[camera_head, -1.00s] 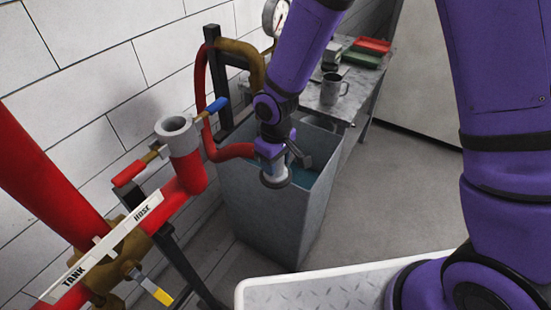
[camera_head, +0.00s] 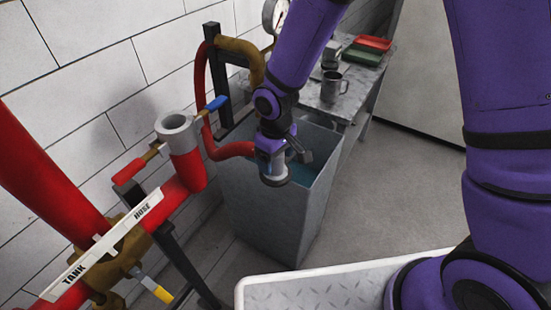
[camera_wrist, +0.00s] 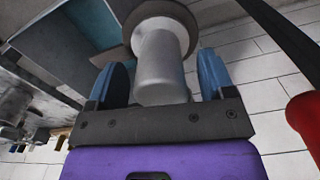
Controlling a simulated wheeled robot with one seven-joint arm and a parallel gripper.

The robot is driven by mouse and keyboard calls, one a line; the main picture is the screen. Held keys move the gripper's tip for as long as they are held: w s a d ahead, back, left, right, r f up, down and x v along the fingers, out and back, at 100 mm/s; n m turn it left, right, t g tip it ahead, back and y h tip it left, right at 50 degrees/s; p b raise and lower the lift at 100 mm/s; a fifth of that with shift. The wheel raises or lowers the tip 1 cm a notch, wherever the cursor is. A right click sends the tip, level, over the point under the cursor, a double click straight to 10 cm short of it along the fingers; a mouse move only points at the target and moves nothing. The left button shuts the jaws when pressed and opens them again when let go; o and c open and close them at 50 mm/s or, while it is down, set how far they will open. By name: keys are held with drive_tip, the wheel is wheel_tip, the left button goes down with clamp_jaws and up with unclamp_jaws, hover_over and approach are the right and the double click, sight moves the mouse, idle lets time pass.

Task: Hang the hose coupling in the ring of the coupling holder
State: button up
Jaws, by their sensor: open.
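The hose coupling (camera_wrist: 160,68), a pale grey cylinder with a wider flange, stands between the blue fingers of my gripper (camera_wrist: 165,78) in the wrist view. The fingers are open, with visible gaps on both sides of it. In the head view my gripper (camera_head: 272,165) is over the near left part of the grey tank, and the coupling's flange (camera_head: 274,181) shows below it. The red hose (camera_head: 232,151) runs up to the gripper from the left. I cannot make out the coupling holder's ring near the gripper, or whether the coupling rests in it.
The open grey tank (camera_head: 265,215) holds bluish water. A red pipe with an open grey upright fitting (camera_head: 175,126) and valve handles stands to the left. A bench with a metal mug (camera_head: 334,86) and trays is behind. Floor at right is clear.

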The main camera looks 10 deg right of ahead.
wheel_tip(320, 180, up, 10)
drive_tip(key=shift+r, duration=0.1)
idle(0.6)
drive_tip(key=s+d+r+m+t, duration=0.3)
drive_tip(key=s+d+r+m, duration=0.1)
drive_tip(key=d+r, duration=1.05)
drive_tip(key=s+d+r+m+t, duration=0.1)
drive_tip(key=s+d+r+m, duration=0.1)
drive_tip(key=s+d+r, duration=0.2)
drive_tip(key=s+d+r+m+t, duration=0.1)
drive_tip(key=s+d+r, duration=0.3)
drive_tip(key=s, duration=0.6)
drive_tip(key=shift+s+d+m, duration=0.25)
drive_tip(key=shift+d+m, duration=0.45)
drive_tip(key=shift+d, duration=0.3)
